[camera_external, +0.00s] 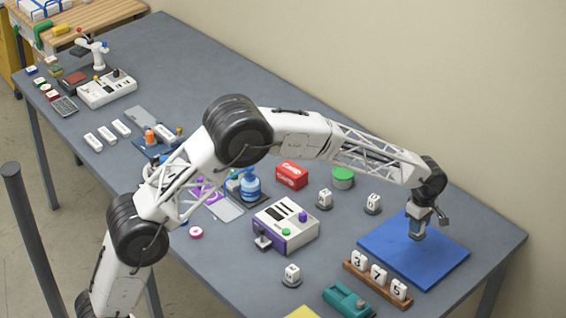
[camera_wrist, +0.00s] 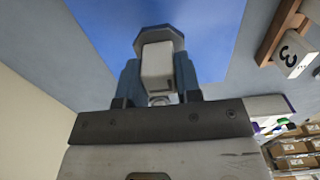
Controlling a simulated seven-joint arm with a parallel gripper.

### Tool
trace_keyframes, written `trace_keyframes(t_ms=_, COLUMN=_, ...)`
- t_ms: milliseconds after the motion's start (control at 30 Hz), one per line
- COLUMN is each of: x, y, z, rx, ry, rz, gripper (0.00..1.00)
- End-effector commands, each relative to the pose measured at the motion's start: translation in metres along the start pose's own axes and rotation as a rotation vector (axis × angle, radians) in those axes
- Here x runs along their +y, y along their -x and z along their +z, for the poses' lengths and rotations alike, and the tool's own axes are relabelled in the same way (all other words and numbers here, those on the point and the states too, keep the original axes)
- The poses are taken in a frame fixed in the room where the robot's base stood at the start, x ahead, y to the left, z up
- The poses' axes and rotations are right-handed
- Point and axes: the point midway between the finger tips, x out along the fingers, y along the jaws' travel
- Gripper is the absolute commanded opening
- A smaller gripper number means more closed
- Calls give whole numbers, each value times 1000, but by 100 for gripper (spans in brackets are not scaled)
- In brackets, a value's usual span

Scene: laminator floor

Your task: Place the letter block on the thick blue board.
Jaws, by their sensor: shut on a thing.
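The thick blue board (camera_external: 440,262) lies flat near the right end of the grey table; it also fills the top of the wrist view (camera_wrist: 225,25). My gripper (camera_external: 418,228) is above the board, pointing down. In the wrist view my gripper (camera_wrist: 158,80) has its blue-grey fingers closed on the sides of a white letter block (camera_wrist: 157,65) with a grey, many-sided base. The block's letter does not show. The base looks very near the board, but I cannot tell whether it touches.
A wooden rack (camera_external: 352,267) with white number blocks 3, 7 and 5 stands along the board's front left edge. White blocks on grey bases stand left of the board (camera_external: 373,203), (camera_external: 325,199). A teal device (camera_external: 347,300) sits nearer the front.

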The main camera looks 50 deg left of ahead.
Motion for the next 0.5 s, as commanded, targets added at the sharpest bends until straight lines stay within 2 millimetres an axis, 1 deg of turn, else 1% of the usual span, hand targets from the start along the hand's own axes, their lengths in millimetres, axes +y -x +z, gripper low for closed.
trace_keyframes(t_ms=167, x=0, y=-14, z=0, rx=0, ry=0, rz=-1, gripper=0)
trace_keyframes(t_ms=400, x=0, y=-41, z=0, rx=0, ry=0, rz=0, gripper=0)
trace_keyframes(t_ms=500, x=0, y=-47, z=0, rx=0, ry=0, rz=0, gripper=0)
